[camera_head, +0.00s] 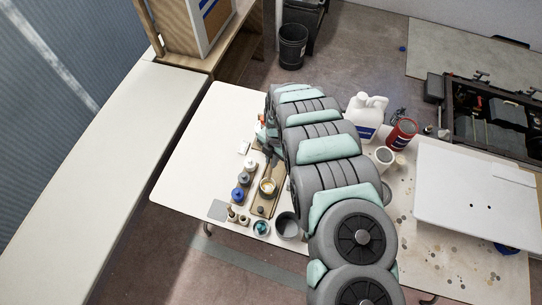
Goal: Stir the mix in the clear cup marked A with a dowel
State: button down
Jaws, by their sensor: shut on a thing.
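A small cup with a yellowish mix (267,186) stands on a brown board (257,208) on the white table, left of my arm. Its mark is too small to read, so I cannot tell for sure that it is cup A. My gripper (270,161) is the small dark part at the arm's far end, just behind the cup in the picture. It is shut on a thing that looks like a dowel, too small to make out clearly. I cannot tell whether the dowel's tip is in the mix.
Several small bottles, some with blue caps (238,193), stand left of the board. A grey pot (288,226) and a teal-filled cup (261,228) are in front. A white jug (366,116) and red can (402,134) stand right of my arm. The table's left part (205,150) is clear.

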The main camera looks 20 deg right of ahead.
aim_at(270, 174)
jog(key=shift+f+b, duration=1.8)
jog(key=shift+f, duration=0.1)
jog(key=shift+s+a+f+b, duration=0.15)
jog(key=shift+f+b, duration=0.3)
jog(key=shift+f, duration=0.8)
jog(key=shift+w+a+f+b, duration=0.15)
jog(key=shift+f+b, duration=0.35)
jog(key=shift+f, duration=0.7)
jog(key=shift+s+a+f+b, duration=0.15)
jog(key=shift+f+b, duration=0.3)
jog(key=shift+f, duration=0.8)
jog(key=shift+s+d+r, duration=0.1)
